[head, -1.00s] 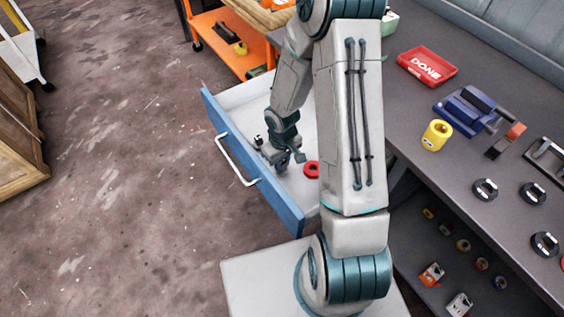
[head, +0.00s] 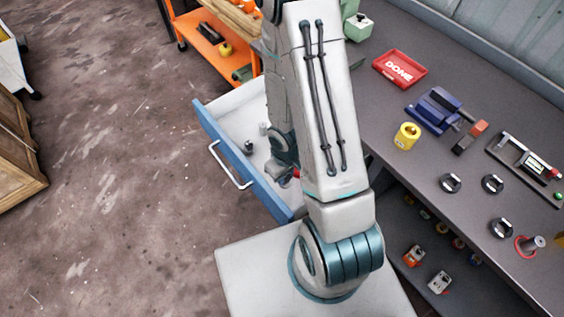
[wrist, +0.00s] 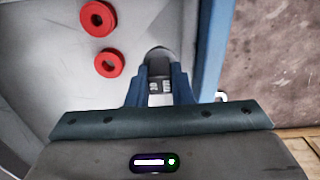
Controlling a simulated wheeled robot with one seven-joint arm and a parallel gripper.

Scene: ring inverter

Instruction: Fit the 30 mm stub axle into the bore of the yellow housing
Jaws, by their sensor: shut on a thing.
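My gripper (wrist: 159,84) is over the open drawer and shut on a grey stub axle (wrist: 158,56). The axle has a pale label that I cannot read surely, so its size is unclear. In the head view my arm hides most of the gripper and the held axle. Two other small grey cylinders, one nearer (head: 249,147) and one farther (head: 263,128), stand in the drawer.
The blue-fronted drawer (head: 228,150) is open. Two red rings (wrist: 97,18) lie in it. A red tray (head: 400,68), a blue vise (head: 435,111), several black round parts (head: 450,183) and a grey cylinder in an orange ring (head: 535,242) are on the bench.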

